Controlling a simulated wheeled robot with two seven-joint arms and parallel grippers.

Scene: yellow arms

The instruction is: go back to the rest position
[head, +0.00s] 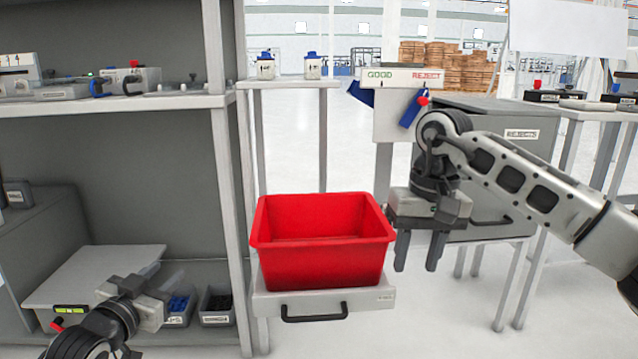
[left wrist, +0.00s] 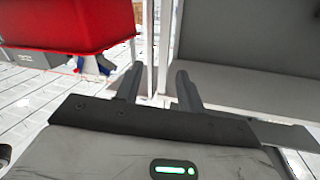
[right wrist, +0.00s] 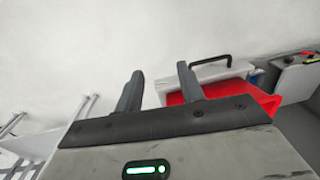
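My left gripper (head: 140,286) is at the lower left of the head view, in front of the grey shelf unit and left of the red bin. In the left wrist view its two fingers (left wrist: 156,88) stand apart with nothing between them. My right gripper (head: 420,250) hangs with its fingers pointing down, to the right of the red bin. In the right wrist view its fingers (right wrist: 158,90) are apart and empty. The red bin (head: 320,262) stands upright on a pull-out tray with a black handle (head: 314,312) and looks empty inside.
The shelf unit (head: 120,104) at left holds devices on top and small dark bins (head: 215,306) below. A GOOD/REJECT sign stand (head: 400,78) and a grey REJECTS cabinet (head: 500,125) stand behind my right arm. Open floor (head: 420,320) lies at lower right.

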